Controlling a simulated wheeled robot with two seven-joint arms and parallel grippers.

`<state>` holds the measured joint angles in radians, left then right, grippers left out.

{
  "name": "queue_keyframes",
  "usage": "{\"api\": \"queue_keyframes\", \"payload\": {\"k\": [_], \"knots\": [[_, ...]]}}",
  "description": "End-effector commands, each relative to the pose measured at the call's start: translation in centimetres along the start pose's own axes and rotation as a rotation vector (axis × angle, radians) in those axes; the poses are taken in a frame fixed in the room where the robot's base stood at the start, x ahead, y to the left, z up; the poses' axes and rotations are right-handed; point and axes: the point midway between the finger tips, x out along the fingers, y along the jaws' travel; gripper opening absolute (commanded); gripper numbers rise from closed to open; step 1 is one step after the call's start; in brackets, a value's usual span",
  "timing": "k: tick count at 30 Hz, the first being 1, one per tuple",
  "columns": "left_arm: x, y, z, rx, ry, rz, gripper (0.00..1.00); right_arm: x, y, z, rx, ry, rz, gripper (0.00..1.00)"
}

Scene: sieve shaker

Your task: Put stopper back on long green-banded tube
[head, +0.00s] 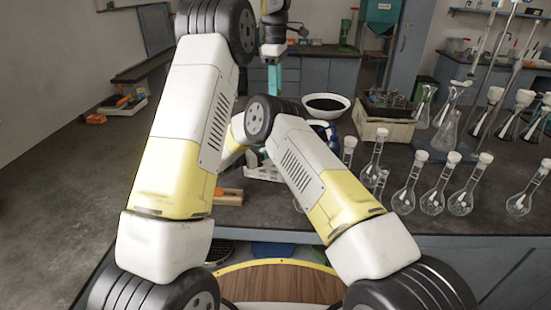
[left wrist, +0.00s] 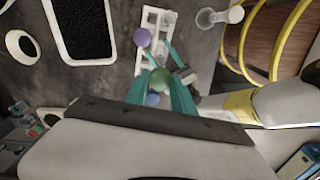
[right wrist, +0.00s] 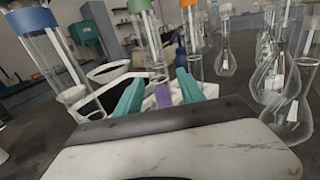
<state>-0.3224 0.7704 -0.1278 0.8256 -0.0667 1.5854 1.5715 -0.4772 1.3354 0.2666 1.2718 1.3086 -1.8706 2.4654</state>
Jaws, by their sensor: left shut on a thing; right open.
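My left gripper (head: 275,82) points down, high over the far side of the bench in the head view. In the left wrist view its teal fingers (left wrist: 162,82) are shut on a round green stopper (left wrist: 161,77). In the right wrist view a tall clear tube with a green band (right wrist: 139,6) stands upright beyond the fingers, its top cut off by the frame. My right gripper (right wrist: 160,98) is open, with a purple piece (right wrist: 163,94) showing between its fingers; I cannot tell if they touch. The right fingers are hidden in the head view.
A white rack (left wrist: 158,18) lies below the left gripper; a purple ball (left wrist: 141,37) shows near it. Blue-banded (right wrist: 29,20) and orange-banded (right wrist: 187,3) tubes flank the green-banded one. Stoppered flasks (head: 462,200) crowd the right. A dark-filled bowl (head: 325,106) and box (head: 385,125) stand behind.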

Motion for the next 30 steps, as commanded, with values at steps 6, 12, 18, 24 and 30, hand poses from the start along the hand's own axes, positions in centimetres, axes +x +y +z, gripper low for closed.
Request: {"api": "queue_keyframes", "payload": {"k": [6,12,18,24,30], "knots": [[-0.01,0.0,0.0,0.0,0.0,0.0,0.0,0.3,-0.01,0.0,0.0,0.0,0.0,0.46],[-0.01,0.0,0.0,0.0,0.0,0.0,0.0,0.27,-0.01,0.0,0.0,0.0,0.0,0.3],[-0.01,0.0,0.0,0.0,0.0,0.0,0.0,0.25,0.0,-0.01,0.0,0.0,0.0,0.0],[0.0,0.0,0.0,0.0,0.0,0.0,0.0,0.24,0.0,-0.01,0.0,0.0,0.0,0.0],[-0.01,0.0,0.0,0.0,0.0,0.0,0.0,0.24,0.0,-0.02,0.0,0.0,0.0,0.0]]}}
